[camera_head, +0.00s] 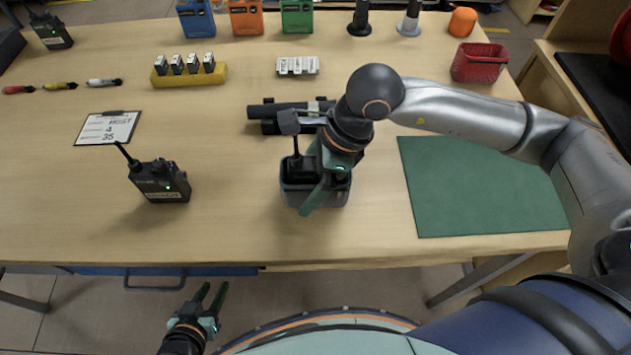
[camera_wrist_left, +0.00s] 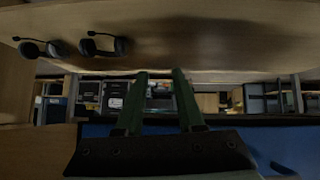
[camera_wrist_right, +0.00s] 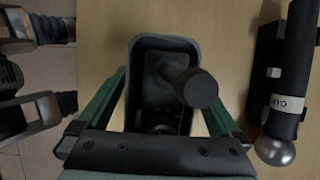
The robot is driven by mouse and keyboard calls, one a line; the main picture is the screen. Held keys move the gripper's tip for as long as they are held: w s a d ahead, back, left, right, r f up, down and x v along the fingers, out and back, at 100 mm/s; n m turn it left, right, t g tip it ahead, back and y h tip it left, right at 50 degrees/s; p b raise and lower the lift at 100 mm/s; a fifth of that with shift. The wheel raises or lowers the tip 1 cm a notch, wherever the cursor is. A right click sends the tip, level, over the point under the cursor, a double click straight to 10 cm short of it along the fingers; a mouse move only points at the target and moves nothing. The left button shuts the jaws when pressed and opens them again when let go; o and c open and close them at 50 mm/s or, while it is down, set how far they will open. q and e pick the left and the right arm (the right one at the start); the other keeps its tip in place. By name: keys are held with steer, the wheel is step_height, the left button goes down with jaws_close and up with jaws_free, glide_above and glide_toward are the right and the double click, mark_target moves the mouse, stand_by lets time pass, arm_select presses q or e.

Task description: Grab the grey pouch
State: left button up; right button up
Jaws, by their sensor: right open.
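The grey pouch (camera_head: 338,196) stands open-topped on the table near its front edge, with a black radio-like device and its thick antenna inside. It also shows in the right wrist view (camera_wrist_right: 187,44), from above, between the green fingers. My right gripper (camera_head: 320,180) is open, with its fingers apart on either side of the pouch; I cannot tell whether they touch it. The right hand hides part of the pouch in the head view. My left gripper (camera_head: 212,293) is open and empty, low in front of the table edge.
A black radio (camera_head: 160,181) stands left of the pouch. A black microphone-like tube on a holder (camera_head: 268,112) lies behind it. A green mat (camera_head: 480,190) lies to the right, and a clipboard (camera_head: 107,128) to the left. A red basket (camera_head: 479,63) stands at the back right.

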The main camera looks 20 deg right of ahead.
steer(key=c, duration=1.3)
steer(key=shift+o, duration=0.2)
steer(key=shift+r, duration=0.1)
